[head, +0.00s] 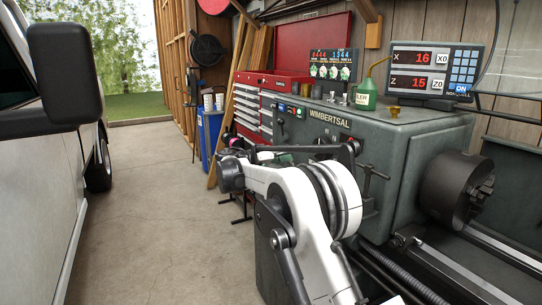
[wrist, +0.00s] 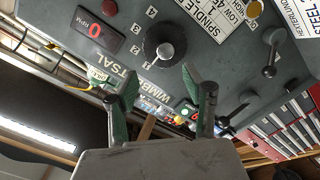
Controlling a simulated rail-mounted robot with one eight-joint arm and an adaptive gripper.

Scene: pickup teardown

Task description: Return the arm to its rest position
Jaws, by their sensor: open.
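My gripper (wrist: 166,97) shows in the wrist view as two dark fingers with green pads, spread apart with nothing between them. Behind the fingers is the grey-green lathe headstock with its control panel, seen tilted. In the head view my white arm (head: 292,192) is bent in front of the lathe (head: 339,125). I cannot make out the fingers clearly in the head view.
A lathe chuck (head: 457,190) is right of my arm. A digital readout (head: 435,70) and green oil can (head: 366,95) stand on the lathe. A red tool chest (head: 262,82) is behind. A vehicle (head: 40,160) stands left; the concrete floor (head: 150,235) between is clear.

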